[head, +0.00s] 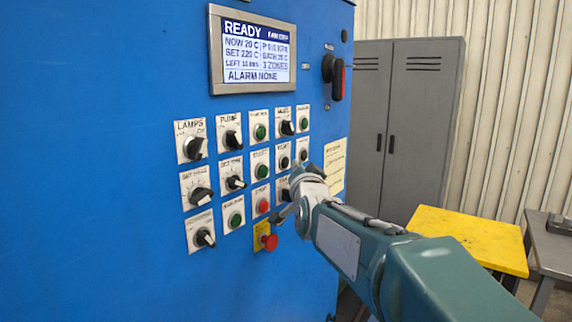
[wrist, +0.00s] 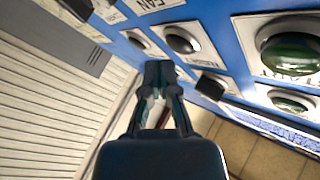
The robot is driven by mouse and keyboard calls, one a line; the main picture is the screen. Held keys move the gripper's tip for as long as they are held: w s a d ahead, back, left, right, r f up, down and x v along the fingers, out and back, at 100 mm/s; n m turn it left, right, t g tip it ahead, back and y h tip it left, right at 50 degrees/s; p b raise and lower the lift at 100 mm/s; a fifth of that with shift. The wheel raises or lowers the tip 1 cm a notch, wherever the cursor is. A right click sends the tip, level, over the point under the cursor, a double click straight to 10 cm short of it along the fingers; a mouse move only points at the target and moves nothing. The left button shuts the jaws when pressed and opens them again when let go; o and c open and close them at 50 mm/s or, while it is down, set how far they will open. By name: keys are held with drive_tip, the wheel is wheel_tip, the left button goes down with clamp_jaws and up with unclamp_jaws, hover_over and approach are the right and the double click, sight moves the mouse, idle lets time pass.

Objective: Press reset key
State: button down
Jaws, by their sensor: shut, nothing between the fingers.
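The blue control panel (head: 120,130) fills the left of the head view, with several labelled knobs and buttons. I cannot read for certain which label says reset. In the wrist view, a round black button (wrist: 182,40) sits on a white plate with blurred lettering, just beyond and right of my fingertips. My gripper (wrist: 158,75) is shut and empty, close in front of the panel, apparently without contact. In the head view my gripper (head: 284,214) is near the lower right of the button rows, and my arm hides part of that area.
A screen (head: 252,55) reads READY and ALARM NONE. A red mushroom button (head: 269,242) on a yellow plate is close to my gripper. Green buttons (wrist: 292,52) show in the wrist view. A grey cabinet (head: 418,110) and yellow table (head: 470,240) stand to the right.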

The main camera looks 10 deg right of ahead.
drive_tip(key=s+d, duration=0.3)
drive_tip(key=shift+s+d, duration=0.25)
drive_tip(key=shift+s, duration=0.05)
idle(0.3)
idle(0.5)
drive_tip(key=s+f+n+g, duration=0.2)
drive_tip(key=s+f+g, duration=0.2)
drive_tip(key=s+f, duration=0.4)
drive_tip(key=s+a+f+n+g, duration=0.1)
drive_tip(key=s+f+n+g, duration=0.2)
drive_tip(key=s, duration=1.1)
drive_tip(key=s+f+n+g, duration=0.2)
drive_tip(key=s+f+g, duration=0.5)
drive_tip(key=s+f, duration=0.4)
wheel_tip(320, 180, down, 2)
drive_tip(key=shift+a+f, duration=0.15)
